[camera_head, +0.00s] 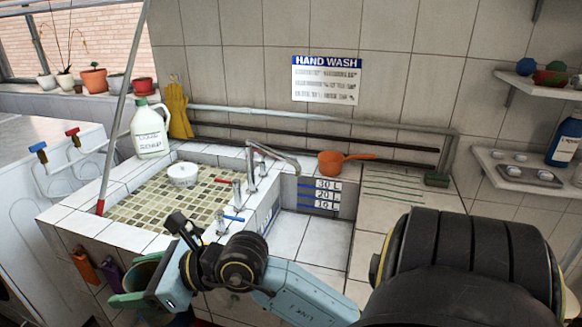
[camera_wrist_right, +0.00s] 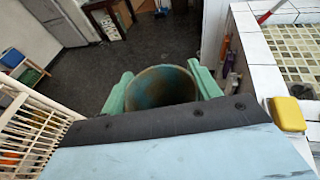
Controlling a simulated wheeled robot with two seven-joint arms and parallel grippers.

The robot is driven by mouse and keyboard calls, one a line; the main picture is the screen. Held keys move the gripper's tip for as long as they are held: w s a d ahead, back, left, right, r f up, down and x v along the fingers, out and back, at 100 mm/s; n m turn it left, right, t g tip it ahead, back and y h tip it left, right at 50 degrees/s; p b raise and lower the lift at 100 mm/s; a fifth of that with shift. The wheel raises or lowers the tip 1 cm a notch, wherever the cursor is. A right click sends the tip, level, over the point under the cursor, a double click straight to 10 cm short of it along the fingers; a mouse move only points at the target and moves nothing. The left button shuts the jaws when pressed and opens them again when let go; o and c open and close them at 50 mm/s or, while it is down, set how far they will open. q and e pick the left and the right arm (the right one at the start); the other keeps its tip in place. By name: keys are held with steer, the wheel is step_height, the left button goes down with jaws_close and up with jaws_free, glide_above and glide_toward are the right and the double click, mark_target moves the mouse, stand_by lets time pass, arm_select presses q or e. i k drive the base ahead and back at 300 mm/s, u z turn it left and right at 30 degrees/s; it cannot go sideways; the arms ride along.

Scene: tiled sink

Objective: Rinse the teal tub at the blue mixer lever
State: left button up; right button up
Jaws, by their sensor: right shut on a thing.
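The teal tub (camera_head: 146,272) is at the lower left of the head view, in front of the sink's tiled front wall. It is partly hidden by my gripper and wrist. My right gripper (camera_head: 140,284) is shut on the tub. In the right wrist view the tub (camera_wrist_right: 160,86) sits between the two pale green fingers, its round mouth showing brownish and bluish patches inside. The blue mixer lever (camera_head: 233,218) is on the sink's tap fittings, to the right of and above the tub, apart from it. My left gripper is not in view.
A red lever (camera_head: 227,181) and a metal spout (camera_head: 272,152) are near the blue lever. A white bowl (camera_head: 182,174) stands on the mosaic basin (camera_head: 150,205). An orange ladle (camera_head: 333,162) is on the ledge. A yellow block (camera_wrist_right: 287,114) lies on the tiled edge. Dark floor (camera_wrist_right: 90,82) lies below.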

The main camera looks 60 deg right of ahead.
mark_target(219, 215)
steer(key=z, duration=0.95)
steer(key=i, duration=0.95)
steer(key=z, duration=1.1)
